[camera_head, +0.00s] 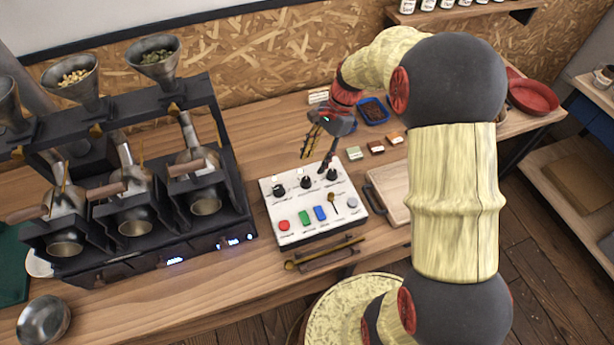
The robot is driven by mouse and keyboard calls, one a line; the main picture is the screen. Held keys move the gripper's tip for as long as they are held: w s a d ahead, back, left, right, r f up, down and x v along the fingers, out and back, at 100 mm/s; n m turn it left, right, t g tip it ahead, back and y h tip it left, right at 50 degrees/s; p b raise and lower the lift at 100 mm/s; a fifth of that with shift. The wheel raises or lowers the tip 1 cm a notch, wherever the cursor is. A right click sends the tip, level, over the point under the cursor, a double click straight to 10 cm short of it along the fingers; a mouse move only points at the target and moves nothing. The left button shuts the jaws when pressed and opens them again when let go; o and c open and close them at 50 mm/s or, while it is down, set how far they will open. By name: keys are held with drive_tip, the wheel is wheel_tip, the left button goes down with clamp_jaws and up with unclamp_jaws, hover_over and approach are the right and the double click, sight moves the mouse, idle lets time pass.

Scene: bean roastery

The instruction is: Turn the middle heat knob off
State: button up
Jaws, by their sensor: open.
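The white control panel (290,236) lies on the wooden bench in the head view. A row of three black knobs runs along its back: a left knob (279,191), the middle heat knob (306,182) and a right knob (331,175). The knobs are too small to read their settings. My gripper (314,163) is open and points down at the panel's back edge. One finger is near the middle and right knobs, and the other is behind the panel. I cannot tell whether a finger touches a knob.
Red (284,226), green (305,217) and blue (321,213) controls sit at the panel's front. A black roaster rack (150,255) stands left. A wooden board (390,193) lies right of the panel. A blue tray (373,112) is behind. Small colored blocks lie near the gripper.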

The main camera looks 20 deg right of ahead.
sight(307, 179)
drive_tip(key=shift+b+x, duration=1.1)
drive_tip(key=shift+x, duration=2.8)
drive_tip(key=shift+c, duration=1.1)
drive_tip(key=c, duration=0.7)
clamp_jaws()
